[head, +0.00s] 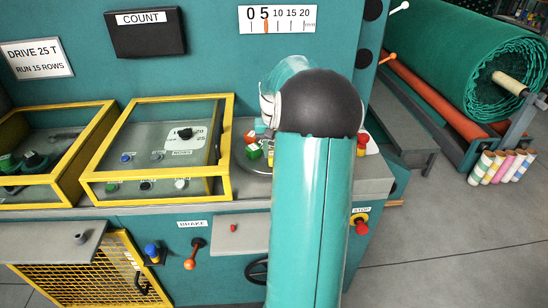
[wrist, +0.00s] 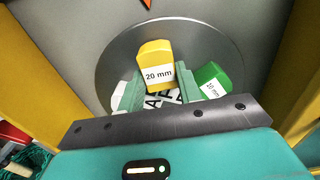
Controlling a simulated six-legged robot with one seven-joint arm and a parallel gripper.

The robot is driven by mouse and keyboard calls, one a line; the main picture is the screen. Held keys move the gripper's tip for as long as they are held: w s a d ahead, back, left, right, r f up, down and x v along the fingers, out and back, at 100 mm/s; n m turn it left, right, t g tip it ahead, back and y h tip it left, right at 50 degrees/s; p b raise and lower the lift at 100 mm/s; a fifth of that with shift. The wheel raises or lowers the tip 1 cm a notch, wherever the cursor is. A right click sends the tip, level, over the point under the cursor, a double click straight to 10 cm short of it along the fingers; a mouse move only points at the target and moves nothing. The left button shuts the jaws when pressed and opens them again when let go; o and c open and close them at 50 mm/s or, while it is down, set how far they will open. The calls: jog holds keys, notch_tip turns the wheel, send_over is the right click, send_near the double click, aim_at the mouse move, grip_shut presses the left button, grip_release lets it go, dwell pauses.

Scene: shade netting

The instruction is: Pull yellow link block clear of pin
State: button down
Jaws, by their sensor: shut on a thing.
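In the wrist view the yellow link block (wrist: 155,54), with a white 20 mm label, sits between the two teal fingers of my gripper (wrist: 159,78). The gripper is shut on it. A round grey metal plate (wrist: 115,58) lies behind the block. No pin shows, and I cannot tell whether the block still touches one.
A green 20 mm block (wrist: 211,77) stands close right of the fingers; a green block (head: 253,152) also shows in the head view. A yellow-framed clear cover (head: 228,135) stands left of the arm. A red stop button (head: 361,223) is at lower right.

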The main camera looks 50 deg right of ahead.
jog(key=shift+r, duration=0.55)
jog(key=shift+r, duration=1.95)
jog(key=shift+r, duration=0.1)
jog(key=shift+r, duration=1.9)
